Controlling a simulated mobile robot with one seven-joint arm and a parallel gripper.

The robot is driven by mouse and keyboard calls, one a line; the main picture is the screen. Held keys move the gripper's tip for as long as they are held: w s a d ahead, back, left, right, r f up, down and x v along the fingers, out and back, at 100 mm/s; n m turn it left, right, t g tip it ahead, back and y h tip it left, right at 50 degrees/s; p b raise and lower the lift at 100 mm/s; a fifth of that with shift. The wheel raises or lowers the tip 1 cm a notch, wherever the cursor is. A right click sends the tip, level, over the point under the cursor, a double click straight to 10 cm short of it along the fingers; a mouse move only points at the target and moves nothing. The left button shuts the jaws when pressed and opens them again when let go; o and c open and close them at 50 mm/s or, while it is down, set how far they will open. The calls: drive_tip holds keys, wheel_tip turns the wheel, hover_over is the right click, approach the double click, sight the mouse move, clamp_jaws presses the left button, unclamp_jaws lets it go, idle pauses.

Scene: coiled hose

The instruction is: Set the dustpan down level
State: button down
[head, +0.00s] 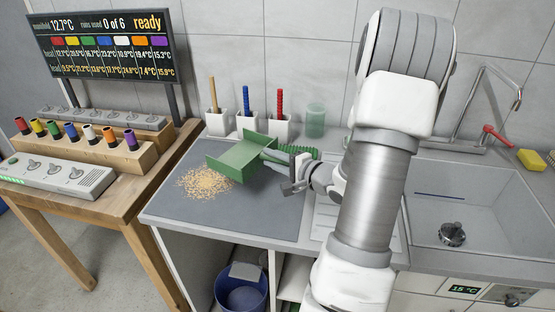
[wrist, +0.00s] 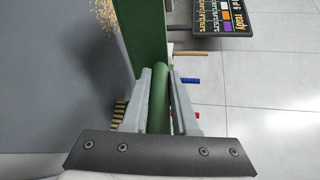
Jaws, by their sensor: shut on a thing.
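The green dustpan (head: 254,153) is over the grey mat on the counter and looks tilted. I cannot tell whether its lower edge touches the mat. My gripper (head: 290,187) is to its right, shut on its handle. In the wrist view the round green handle (wrist: 159,100) runs between the two fingers of my gripper (wrist: 162,95), with the pan (wrist: 143,35) beyond. A pile of tan crumbs (head: 205,183) lies on the mat, left of the pan; it also shows in the wrist view (wrist: 105,12). The pan's inside is mostly hidden.
White holders with yellow, blue and red handles (head: 246,102) and a green cup (head: 315,120) stand along the wall. A ridged green coil (head: 298,151) lies behind my gripper. The sink (head: 480,215) is right. The mat's front (head: 255,220) is clear.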

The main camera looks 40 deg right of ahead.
drive_tip(key=shift+s+d+f, duration=0.2)
drive_tip(key=shift+s+d, duration=0.1)
drive_tip(key=shift+s, duration=0.45)
drive_tip(key=shift+f, duration=0.15)
wheel_tip(320, 180, down, 7)
drive_tip(key=b, duration=0.9)
drive_tip(key=shift+f, duration=0.4)
drive_tip(key=c, duration=0.6)
unclamp_jaws()
drive_tip(key=p+v, duration=0.3)
drive_tip(key=v, duration=1.4)
drive_tip(key=shift+s+d, duration=0.15)
drive_tip(key=shift+s, duration=0.05)
